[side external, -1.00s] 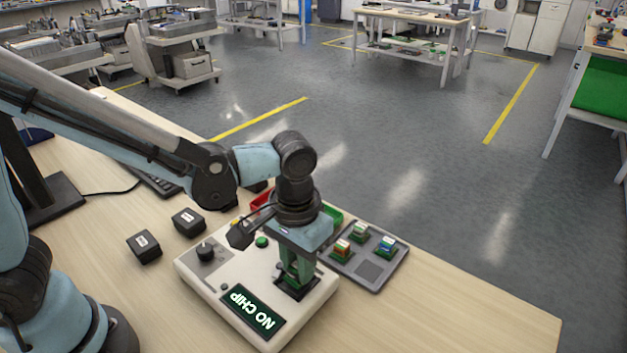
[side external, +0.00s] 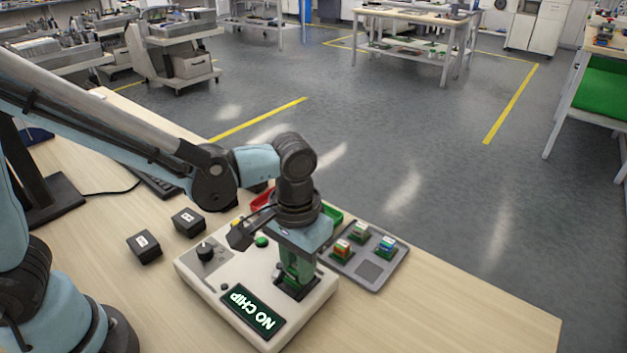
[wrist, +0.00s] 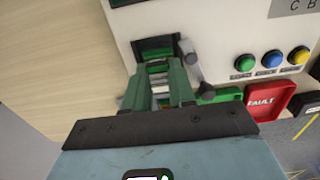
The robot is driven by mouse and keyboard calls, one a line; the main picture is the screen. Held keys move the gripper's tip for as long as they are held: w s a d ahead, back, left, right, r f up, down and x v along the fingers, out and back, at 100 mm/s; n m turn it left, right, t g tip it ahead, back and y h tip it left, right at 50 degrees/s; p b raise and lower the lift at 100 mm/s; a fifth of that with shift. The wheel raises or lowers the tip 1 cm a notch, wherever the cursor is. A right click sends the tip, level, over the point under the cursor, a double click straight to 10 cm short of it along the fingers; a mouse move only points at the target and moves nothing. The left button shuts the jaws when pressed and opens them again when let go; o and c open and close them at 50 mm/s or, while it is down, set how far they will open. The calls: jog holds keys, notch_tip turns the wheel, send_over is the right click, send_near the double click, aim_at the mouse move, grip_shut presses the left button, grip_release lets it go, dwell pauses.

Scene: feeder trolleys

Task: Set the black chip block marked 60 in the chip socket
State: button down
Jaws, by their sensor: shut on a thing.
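My gripper (side external: 295,275) points down over the chip socket (side external: 298,293) in the pale test box (side external: 215,290). In the wrist view, my gripper (wrist: 160,78) has its green fingers shut on a small block (wrist: 160,90) with pale grey bands. The fingers hide most of this block, and I cannot read a mark on it. The dark socket opening (wrist: 155,45) lies just beyond the fingertips; I cannot tell if the block touches it. The display (side external: 252,312) reads NO CHIP. Two black blocks, one nearer (side external: 144,247) and one farther (side external: 188,222), stand on the table; their labels are too small to read.
A grey lever (wrist: 192,62) stands beside the socket. A grey tray (side external: 385,283) right of the box holds coloured blocks on green bases and has one empty dark square. A red FAULT bin (wrist: 266,101) and a green bin (wrist: 222,96) lie close by. The table's right front is clear.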

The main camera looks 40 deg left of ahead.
jog(key=shift+f, duration=0.3)
jog(key=c, duration=0.9)
grip_release()
jog(key=shift+o, duration=0.2)
jog(key=shift+a+r, duration=0.1)
notch_tip(320, 180, up, 12)
jog(key=shift+d, duration=0.2)
